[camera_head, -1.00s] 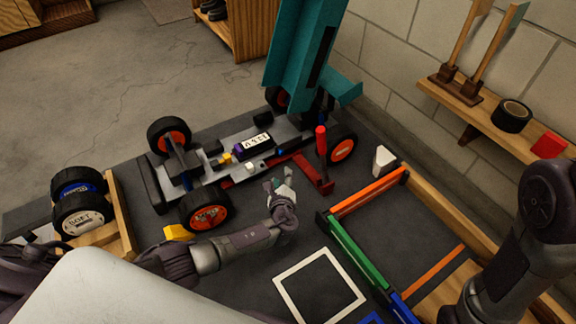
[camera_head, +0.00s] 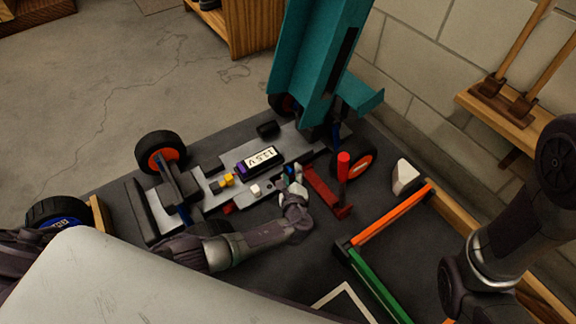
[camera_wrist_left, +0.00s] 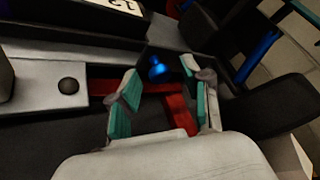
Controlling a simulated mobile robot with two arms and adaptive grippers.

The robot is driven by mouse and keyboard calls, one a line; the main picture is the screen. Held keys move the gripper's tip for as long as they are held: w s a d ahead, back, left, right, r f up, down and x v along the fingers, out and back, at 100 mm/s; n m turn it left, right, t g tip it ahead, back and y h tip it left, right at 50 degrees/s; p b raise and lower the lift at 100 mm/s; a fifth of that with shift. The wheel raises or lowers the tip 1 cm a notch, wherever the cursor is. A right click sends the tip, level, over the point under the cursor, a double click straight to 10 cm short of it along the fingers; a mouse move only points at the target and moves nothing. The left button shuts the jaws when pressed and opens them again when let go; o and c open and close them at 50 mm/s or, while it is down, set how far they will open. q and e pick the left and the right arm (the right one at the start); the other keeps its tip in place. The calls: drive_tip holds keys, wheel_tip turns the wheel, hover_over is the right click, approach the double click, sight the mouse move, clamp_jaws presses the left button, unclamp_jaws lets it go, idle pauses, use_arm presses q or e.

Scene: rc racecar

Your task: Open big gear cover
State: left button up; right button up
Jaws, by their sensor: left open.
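The car chassis (camera_head: 215,182) lies on the dark work surface, with its teal body shell (camera_head: 312,65) raised at the rear. A small blue knob (camera_head: 288,169) sits near the chassis edge; in the left wrist view the blue knob (camera_wrist_left: 158,68) stands on a dark part that may be the big gear cover. My left gripper (camera_head: 293,178) is beside this knob. In the left wrist view its fingers (camera_wrist_left: 161,84) are open and empty, with the knob showing between and beyond them. Contact cannot be told. My right gripper is outside the views.
A red bar with an upright red handle (camera_head: 343,168) stands just right of my left gripper. The battery (camera_head: 259,159) is on the chassis. A white piece (camera_head: 404,177) and an orange-green frame (camera_head: 388,218) lie to the right. A wall shelf (camera_head: 512,112) is behind.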

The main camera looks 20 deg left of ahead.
use_arm(q)
drive_tip(key=shift+w, duration=0.1)
drive_tip(key=shift+c, duration=0.4)
clamp_jaws()
